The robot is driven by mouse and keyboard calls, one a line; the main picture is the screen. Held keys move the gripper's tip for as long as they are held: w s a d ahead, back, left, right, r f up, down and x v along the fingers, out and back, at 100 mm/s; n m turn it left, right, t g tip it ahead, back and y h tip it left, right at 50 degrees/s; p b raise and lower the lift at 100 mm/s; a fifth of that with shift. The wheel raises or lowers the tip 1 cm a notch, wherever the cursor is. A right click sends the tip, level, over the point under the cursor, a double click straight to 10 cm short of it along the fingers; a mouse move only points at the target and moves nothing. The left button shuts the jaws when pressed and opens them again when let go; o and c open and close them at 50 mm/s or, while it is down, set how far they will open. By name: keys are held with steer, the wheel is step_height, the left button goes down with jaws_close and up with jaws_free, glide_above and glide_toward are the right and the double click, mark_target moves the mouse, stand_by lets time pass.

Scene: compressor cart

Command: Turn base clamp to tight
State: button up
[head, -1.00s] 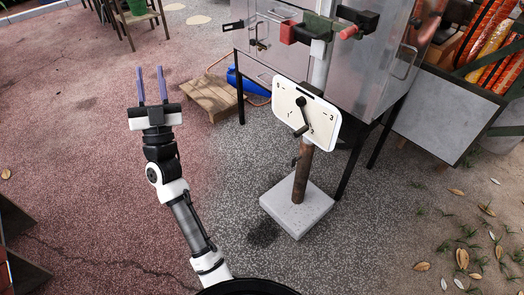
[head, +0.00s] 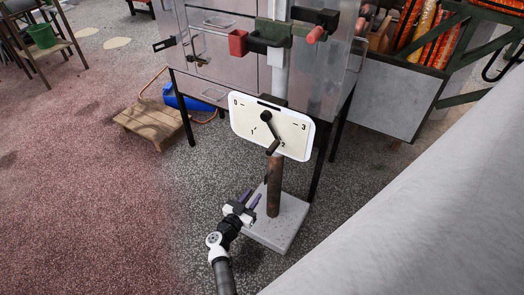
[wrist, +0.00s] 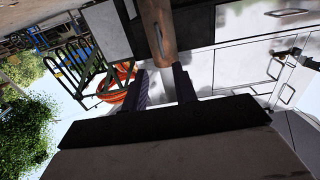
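No part is labelled as the base clamp. A white dial plate (head: 246,128), marked 0 to 3, tops a rusty post (head: 274,185) on a pale square block (head: 292,222). Its black crank lever (head: 269,130) points down, between 1 and 2 and nearer 2. A small dark lever shows faintly on the post below the plate. My gripper (head: 252,195) is low, just left of the post, with its fingers apart and nothing seen held. In the wrist view the post (wrist: 158,30) rises beyond the open fingers (wrist: 161,68); I cannot tell whether it lies between them.
A metal cabinet (head: 225,75) on dark legs stands close behind the dial, with a red and green vise (head: 270,38) in front. A wooden pallet (head: 150,125) and blue tank (head: 180,103) lie left. A pale surface (head: 430,200) fills the lower right. Ground at left is clear.

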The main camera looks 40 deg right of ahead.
mark_target(265, 178)
steer(key=b+x, duration=0.2)
steer(key=x, duration=0.8)
steer(key=shift+w+d+r+b, duration=0.1)
steer(key=shift+w+d+b, duration=0.2)
steer(key=shift+b, duration=0.05)
jaws_close()
